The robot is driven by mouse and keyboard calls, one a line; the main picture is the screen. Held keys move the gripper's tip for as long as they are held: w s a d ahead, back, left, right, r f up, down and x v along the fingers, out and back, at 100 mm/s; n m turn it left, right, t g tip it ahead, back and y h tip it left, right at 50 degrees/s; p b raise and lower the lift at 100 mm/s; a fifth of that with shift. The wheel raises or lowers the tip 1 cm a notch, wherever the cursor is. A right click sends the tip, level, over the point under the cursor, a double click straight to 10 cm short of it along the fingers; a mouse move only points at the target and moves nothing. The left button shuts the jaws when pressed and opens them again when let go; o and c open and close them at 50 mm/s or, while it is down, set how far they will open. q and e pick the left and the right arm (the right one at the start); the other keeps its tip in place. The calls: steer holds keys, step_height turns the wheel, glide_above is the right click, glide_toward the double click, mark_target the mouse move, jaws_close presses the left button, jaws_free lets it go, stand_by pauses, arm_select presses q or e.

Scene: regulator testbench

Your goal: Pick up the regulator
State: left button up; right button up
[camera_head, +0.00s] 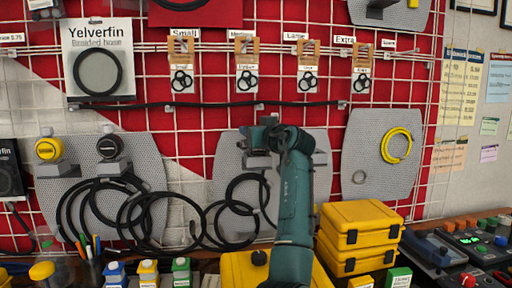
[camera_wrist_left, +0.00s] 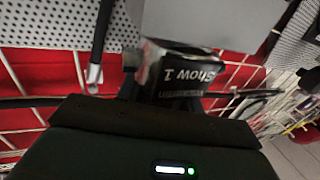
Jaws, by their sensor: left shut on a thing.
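My left gripper (camera_head: 258,138) is at the end of the teal arm that rises through the middle of the head view. It is at the upper part of the middle grey perforated plate. My right gripper is not in view.
Grey perforated plates hang on a wire grid; the left plate (camera_head: 150,170) carries a yellow knob (camera_head: 48,149) and a black knob (camera_head: 110,146). Black hoses (camera_head: 135,222) hang beside my arm. A yellow hose coil (camera_head: 397,146) hangs right. Yellow cases (camera_head: 360,215) stand below on the bench.

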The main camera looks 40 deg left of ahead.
arm_select(q)
jaws_close()
steer(key=shift+r, duration=0.1)
